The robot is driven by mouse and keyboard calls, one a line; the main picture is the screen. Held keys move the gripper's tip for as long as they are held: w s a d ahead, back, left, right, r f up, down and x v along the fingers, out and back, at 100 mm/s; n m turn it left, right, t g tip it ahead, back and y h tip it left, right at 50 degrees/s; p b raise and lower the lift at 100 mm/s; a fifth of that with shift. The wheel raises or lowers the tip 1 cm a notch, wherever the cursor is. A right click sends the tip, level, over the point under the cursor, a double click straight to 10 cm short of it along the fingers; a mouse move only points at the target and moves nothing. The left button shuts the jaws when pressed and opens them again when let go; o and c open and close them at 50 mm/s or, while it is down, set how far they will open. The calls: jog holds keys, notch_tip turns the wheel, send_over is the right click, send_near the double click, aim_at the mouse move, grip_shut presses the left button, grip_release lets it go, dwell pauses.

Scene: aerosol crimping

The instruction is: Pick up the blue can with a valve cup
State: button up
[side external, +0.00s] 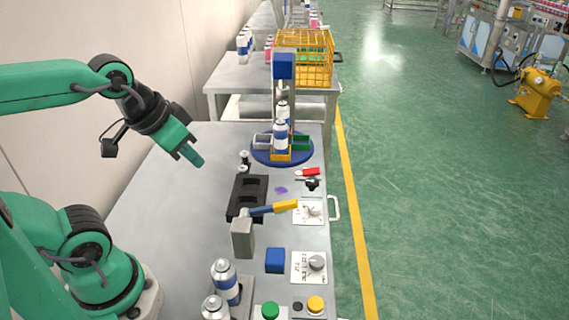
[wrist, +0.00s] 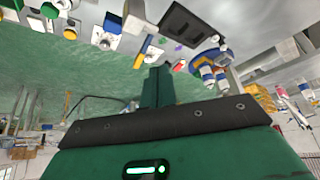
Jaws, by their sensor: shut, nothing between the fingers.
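My gripper (side external: 195,157) is green, shut and empty. It hangs above the left part of the table, left of the turntable. Its fingers also show in the wrist view (wrist: 157,86). A blue-and-white can (side external: 281,138) stands upright at the front of the blue turntable (side external: 263,159), with another can (side external: 282,111) behind it. Two more blue-banded cans, one upright (side external: 226,283) and one nearer (side external: 215,308), stand at the table's near end. Two small silver-topped parts (side external: 244,161) stand left of the turntable. I cannot tell which can has a valve cup.
A black block with recesses (side external: 248,190) lies mid-table. A grey post with a blue-and-yellow lever (side external: 243,238) stands nearer, beside a blue block (side external: 275,260) and green (side external: 270,310) and yellow (side external: 316,304) buttons. A blue-topped column (side external: 284,66) rises over the turntable. The table's left side is clear.

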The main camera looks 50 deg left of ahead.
jog(key=o, duration=1.4)
jog(key=w+a+r+n+g, duration=0.15)
jog(key=w+r, duration=0.25)
jog(key=w, duration=0.5)
jog(key=n+g, duration=0.3)
jog(key=n, duration=0.1)
send_near(280, 122)
jog(key=s+d+r, duration=0.3)
jog(key=s+d, duration=0.2)
jog(key=shift+n+g, duration=0.55)
jog(key=w+a+f, duration=0.1)
jog(key=w+f, duration=0.1)
jog(key=w+a+f, duration=0.2)
jog(key=f, duration=0.1)
jog(key=w+a+f, duration=0.2)
jog(key=f, duration=0.1)
jog(key=shift+w+f, duration=0.1)
jog(key=shift+f, duration=0.05)
jog(key=shift+w+a+f, duration=0.15)
jog(key=shift+a+f, duration=0.05)
jog(key=shift+f, duration=0.05)
